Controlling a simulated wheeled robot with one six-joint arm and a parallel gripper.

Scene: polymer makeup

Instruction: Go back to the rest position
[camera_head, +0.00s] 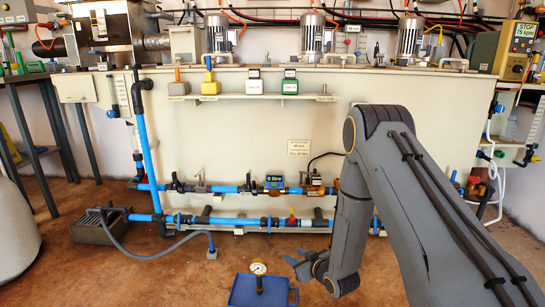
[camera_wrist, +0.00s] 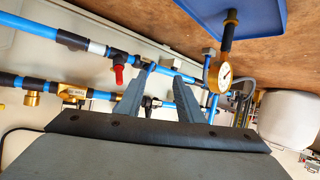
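My gripper (camera_head: 306,264) hangs at the lower middle of the head view, pointing left, at the end of my grey arm. In the wrist view its two grey fingers (camera_wrist: 166,72) stand apart with nothing held between them. A round pressure gauge (camera_head: 258,268) with a brass rim and dark stem stands upright at the blue tray (camera_head: 243,292), just left of my gripper and apart from it. The wrist view also shows the gauge (camera_wrist: 222,76) to the right of the fingers and the tray (camera_wrist: 265,22) at the top.
Blue pipes with valves (camera_head: 230,189) run low along the beige tank panel (camera_head: 250,130) behind my gripper. A grey box with a hose (camera_head: 97,228) sits on the floor at left. A rounded light container (camera_head: 15,230) stands at the left edge.

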